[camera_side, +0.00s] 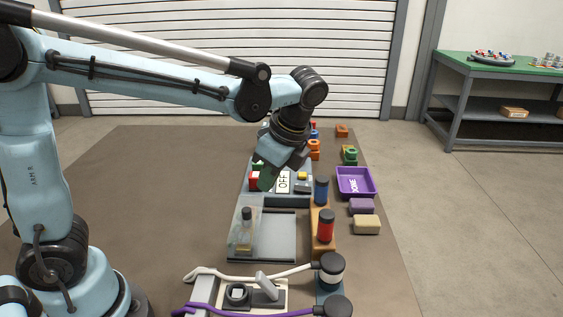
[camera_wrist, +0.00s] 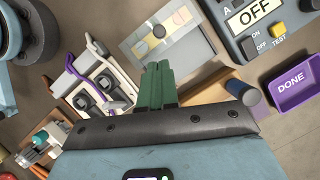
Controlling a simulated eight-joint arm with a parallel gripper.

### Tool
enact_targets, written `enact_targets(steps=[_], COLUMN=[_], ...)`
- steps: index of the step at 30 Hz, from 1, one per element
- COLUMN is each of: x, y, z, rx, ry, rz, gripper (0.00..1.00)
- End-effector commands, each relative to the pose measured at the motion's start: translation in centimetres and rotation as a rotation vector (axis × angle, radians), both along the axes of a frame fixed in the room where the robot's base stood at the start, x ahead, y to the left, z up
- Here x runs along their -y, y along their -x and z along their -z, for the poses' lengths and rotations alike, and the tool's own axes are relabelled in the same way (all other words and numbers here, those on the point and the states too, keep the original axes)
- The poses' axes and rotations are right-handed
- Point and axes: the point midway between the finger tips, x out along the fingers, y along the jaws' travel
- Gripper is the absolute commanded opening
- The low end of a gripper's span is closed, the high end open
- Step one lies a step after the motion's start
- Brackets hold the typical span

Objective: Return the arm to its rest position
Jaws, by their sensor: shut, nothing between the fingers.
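My gripper (camera_side: 267,180) hangs from my raised arm in the side view, pointing down over the left part of the control panel (camera_side: 303,203). Its green fingers are shut together with nothing between them. They also show closed in the wrist view (camera_wrist: 157,70). The panel carries an OFF sign (camera_side: 283,182), which also shows in the wrist view (camera_wrist: 254,12). I cannot tell from the side view how high the fingertips are above the panel.
A purple DONE tray (camera_side: 356,182) lies right of the panel. A blue cylinder (camera_side: 321,190) and a red one (camera_side: 326,226) stand on a wooden block. A clear cover (camera_side: 238,228) stands in front of the panel. Sockets with white and purple cables (camera_side: 262,309) are nearest the camera.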

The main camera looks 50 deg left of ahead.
Motion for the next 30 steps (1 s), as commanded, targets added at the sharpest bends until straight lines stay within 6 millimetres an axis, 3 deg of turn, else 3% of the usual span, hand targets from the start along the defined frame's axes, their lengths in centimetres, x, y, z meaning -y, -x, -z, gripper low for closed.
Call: enact_targets(steps=[6, 11, 24, 30], x=[0.3, -0.5, -2.5, -2.9], y=[0.0, 0.9, 4.5, 5.2], z=[-1.1, -1.1, 0.5, 1.2], rx=[0.014, 0.128, 0.658, 0.804], ry=[0.006, 0.055, 0.408, 0.561], rz=[-0.012, -0.129, -0.810, -1.056], gripper=[0.00, 0.00, 0.00, 0.00])
